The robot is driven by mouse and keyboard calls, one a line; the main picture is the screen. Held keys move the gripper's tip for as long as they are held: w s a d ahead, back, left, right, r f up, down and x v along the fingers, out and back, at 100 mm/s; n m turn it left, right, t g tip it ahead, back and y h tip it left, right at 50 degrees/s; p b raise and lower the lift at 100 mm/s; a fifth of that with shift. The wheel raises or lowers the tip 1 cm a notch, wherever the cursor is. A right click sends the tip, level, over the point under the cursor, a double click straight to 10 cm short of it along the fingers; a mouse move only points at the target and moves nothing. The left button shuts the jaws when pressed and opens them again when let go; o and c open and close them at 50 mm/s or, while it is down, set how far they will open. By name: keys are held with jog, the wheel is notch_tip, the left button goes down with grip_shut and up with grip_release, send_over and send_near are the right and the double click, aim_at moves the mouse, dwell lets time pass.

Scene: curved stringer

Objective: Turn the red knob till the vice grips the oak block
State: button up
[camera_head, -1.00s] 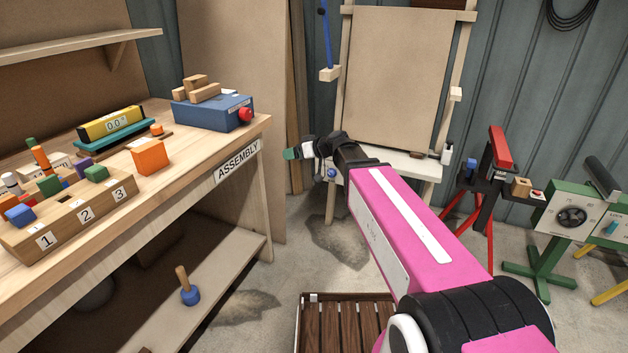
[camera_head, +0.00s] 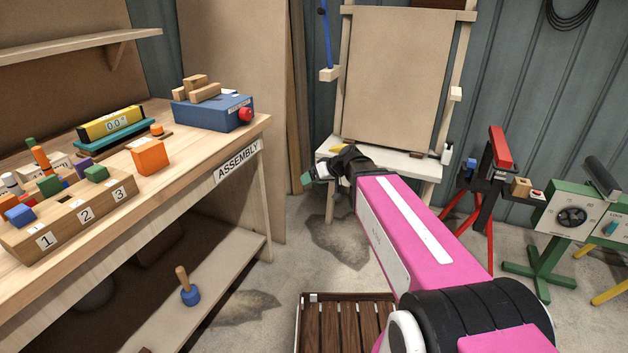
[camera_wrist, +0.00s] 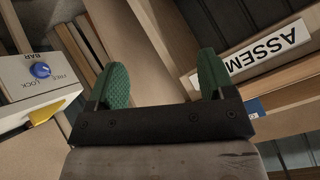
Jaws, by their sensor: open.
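The vice is a blue box (camera_head: 205,112) on the far right end of the workbench. Its red knob (camera_head: 245,114) sits on the right end face. Light wooden pieces lie on top of the box; one, perhaps the oak block (camera_head: 194,82), sits at the back, and I cannot tell whether it is gripped. My gripper (camera_head: 312,176) is right of the bench and lower than the knob, apart from it. In the wrist view my gripper (camera_wrist: 162,78) has its two green fingers spread, with nothing between them. The red knob is not visible there.
The workbench edge carries an ASSEMBLY sign (camera_head: 238,162), also in the wrist view (camera_wrist: 248,54). An orange block (camera_head: 148,157) and numbered wooden tray (camera_head: 75,220) stand on the bench. A white table (camera_head: 415,165) with a board is behind my arm. A blue knob (camera_wrist: 40,71) shows at wrist-view left.

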jog(key=n+t+y, duration=0.3)
jog(key=n+y, duration=0.1)
jog(key=y, duration=0.4)
send_near(249, 115)
jog(key=x, duration=1.1)
jog(key=c, duration=0.9)
jog(key=shift+c, duration=0.2)
